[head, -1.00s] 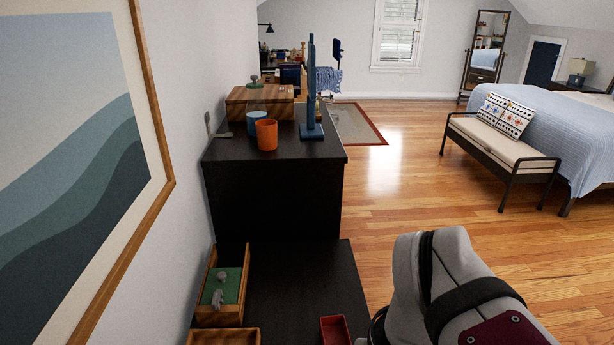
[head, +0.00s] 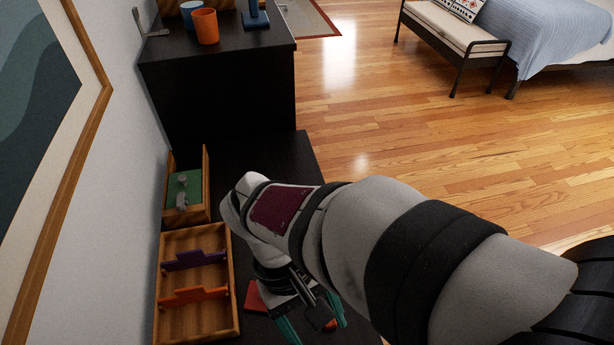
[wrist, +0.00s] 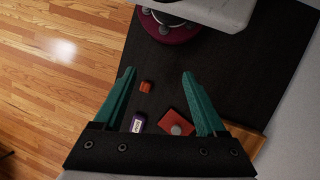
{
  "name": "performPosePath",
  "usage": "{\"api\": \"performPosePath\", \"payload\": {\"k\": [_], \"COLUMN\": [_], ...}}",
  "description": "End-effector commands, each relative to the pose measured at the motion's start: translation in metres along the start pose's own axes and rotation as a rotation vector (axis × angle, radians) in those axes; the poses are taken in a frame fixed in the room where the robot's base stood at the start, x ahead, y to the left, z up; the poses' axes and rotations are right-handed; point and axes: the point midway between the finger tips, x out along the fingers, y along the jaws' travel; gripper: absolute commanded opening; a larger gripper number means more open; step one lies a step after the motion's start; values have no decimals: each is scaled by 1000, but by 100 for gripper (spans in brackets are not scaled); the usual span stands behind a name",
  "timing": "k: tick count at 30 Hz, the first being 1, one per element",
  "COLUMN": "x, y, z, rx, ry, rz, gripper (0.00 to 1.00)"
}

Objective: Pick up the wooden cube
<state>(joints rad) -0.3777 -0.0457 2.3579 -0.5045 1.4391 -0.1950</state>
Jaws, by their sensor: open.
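A small orange-red block, probably the wooden cube (wrist: 146,87), lies on the dark tabletop in the wrist view, between the lines of my two fingers and nearer the left one. In the head view an orange-red bit (head: 330,325) shows beside my fingers, mostly hidden. My gripper (wrist: 158,73) has teal fingers spread wide with nothing between them. In the head view my gripper (head: 314,326) points down over the dark table, partly covered by my arm. I cannot tell its exact height above the block.
A red box (wrist: 170,128) with a round grey thing in it and a purple labelled item (wrist: 138,123) lie near the block. A wooden tray (head: 233,290) with purple and orange dividers and a green-lined wooden box (head: 205,185) stand left. An orange cup (head: 205,26) stands on the higher cabinet.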

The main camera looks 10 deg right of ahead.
Motion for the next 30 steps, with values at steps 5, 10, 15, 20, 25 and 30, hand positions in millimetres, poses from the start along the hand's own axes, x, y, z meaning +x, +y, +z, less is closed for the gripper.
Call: {"api": "performPosePath", "payload": {"k": [5, 10, 15, 20, 25, 30], "x": [43, 85, 105, 125, 137, 153], "y": [-39, -76, -80, -48, -27, 4], "z": [-56, -89, -99, -104, -107, -103], "rx": [-685, -1107, -1225, -1224, -1222, -1220], "ry": [-259, -432, -491, -494, -491, -492], "rz": [492, 850, 964, 961, 960, 957], "gripper": [74, 74, 74, 74, 74, 74]}}
